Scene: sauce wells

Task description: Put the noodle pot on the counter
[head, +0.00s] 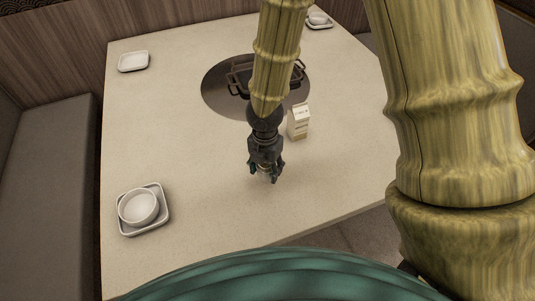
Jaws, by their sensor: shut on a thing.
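My gripper (266,175) is over the middle of the pale table (190,180), pointing down. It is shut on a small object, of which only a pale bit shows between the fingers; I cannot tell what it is. A dark pot-like thing with handles (237,85) is on the round dark plate (212,94) set in the table, behind my arm. My arm hides its middle, so I cannot tell for sure that it is the noodle pot. No separate counter can be made out.
A white and tan carton (299,122) stands just right of my gripper. A white bowl (138,206) sits on a square dish (159,222) at the front left. An empty white dish (133,62) is at the back left, and a bowl (318,18) at the back right. The table's left-middle is clear.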

